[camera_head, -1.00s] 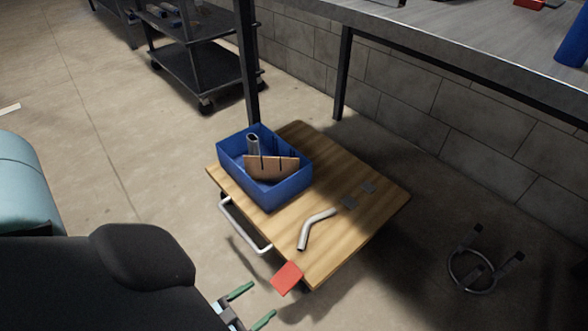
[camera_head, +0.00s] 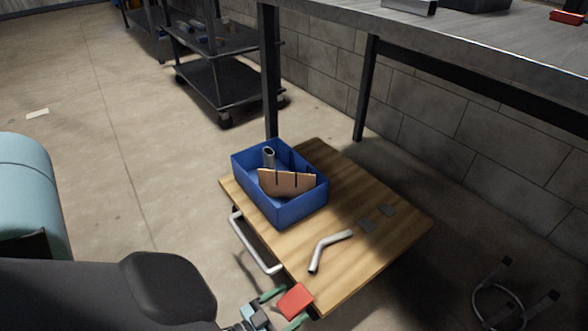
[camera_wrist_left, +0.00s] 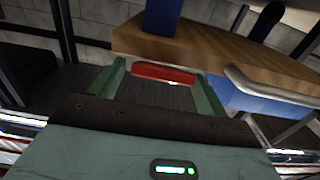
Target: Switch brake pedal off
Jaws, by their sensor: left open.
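The brake pedal is a red flat plate (camera_head: 296,300) at the near corner of the wooden cart (camera_head: 375,258). It also shows in the left wrist view (camera_wrist_left: 163,73), just below the board's edge. My left gripper (camera_head: 284,308) is open with green fingers. In the wrist view the pedal appears between the two fingers; I cannot tell whether they touch it. The gripper holds nothing that I can see. My right gripper is in neither view.
A blue bin (camera_head: 285,210) with a brown panel and a tube stands on the cart. A bent metal pipe (camera_head: 325,248) lies near it. The cart's handle (camera_head: 252,245) is close to my left arm. A workbench (camera_head: 480,35) overhangs at the right.

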